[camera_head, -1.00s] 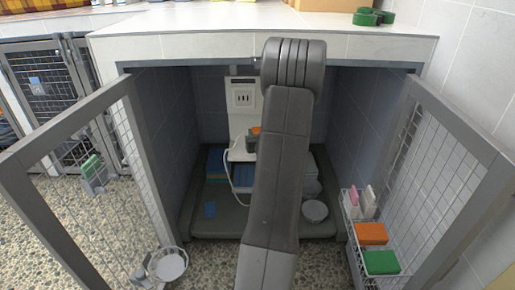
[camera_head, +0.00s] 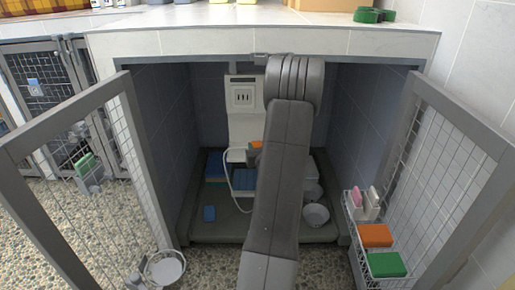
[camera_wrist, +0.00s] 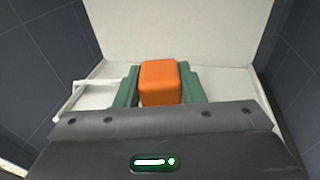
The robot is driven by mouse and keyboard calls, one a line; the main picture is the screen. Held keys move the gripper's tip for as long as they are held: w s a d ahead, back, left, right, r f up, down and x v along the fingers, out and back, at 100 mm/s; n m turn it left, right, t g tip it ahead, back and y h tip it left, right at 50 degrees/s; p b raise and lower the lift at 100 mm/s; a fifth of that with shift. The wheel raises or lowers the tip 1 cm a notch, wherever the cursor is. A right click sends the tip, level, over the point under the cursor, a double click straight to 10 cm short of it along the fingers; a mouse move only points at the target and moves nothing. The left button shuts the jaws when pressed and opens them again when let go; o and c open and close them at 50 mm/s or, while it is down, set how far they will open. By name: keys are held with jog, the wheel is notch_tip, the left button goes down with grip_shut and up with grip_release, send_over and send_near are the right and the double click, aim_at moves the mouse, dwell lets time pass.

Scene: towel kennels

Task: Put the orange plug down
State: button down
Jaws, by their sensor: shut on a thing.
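The orange plug (camera_wrist: 161,82) is between the green fingers of my gripper (camera_wrist: 160,88) in the wrist view, with a pale surface close behind and below it. The gripper is shut on it. In the head view the plug (camera_head: 256,145) shows as a small orange patch inside the open kennel, mostly hidden behind my arm. It is in front of a white panel (camera_head: 243,97) with a dark-slotted socket. A white cord (camera_head: 228,178) hangs down from near the plug. I cannot tell whether the plug touches the pale surface.
Blue folded towels (camera_head: 216,168) and a small blue block (camera_head: 209,213) lie in the grey kennel tray (camera_head: 235,230), beside a white bowl (camera_head: 316,214). Open mesh doors stand at left and right. The right one carries a basket (camera_head: 362,268) with orange and green blocks.

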jog(key=shift+f+b, duration=0.35)
jog(key=shift+f, duration=0.05)
jog(key=c, duration=0.9)
grip_release()
jog(key=shift+c, duration=0.2)
jog(key=shift+f, duration=0.1)
jog(key=shift+s, duration=0.1)
jog(key=shift+r+p, duration=0.3)
jog(key=shift+p, duration=0.1)
jog(key=p+v, duration=0.3)
jog(key=v, duration=0.9)
jog(key=shift+r, duration=0.4)
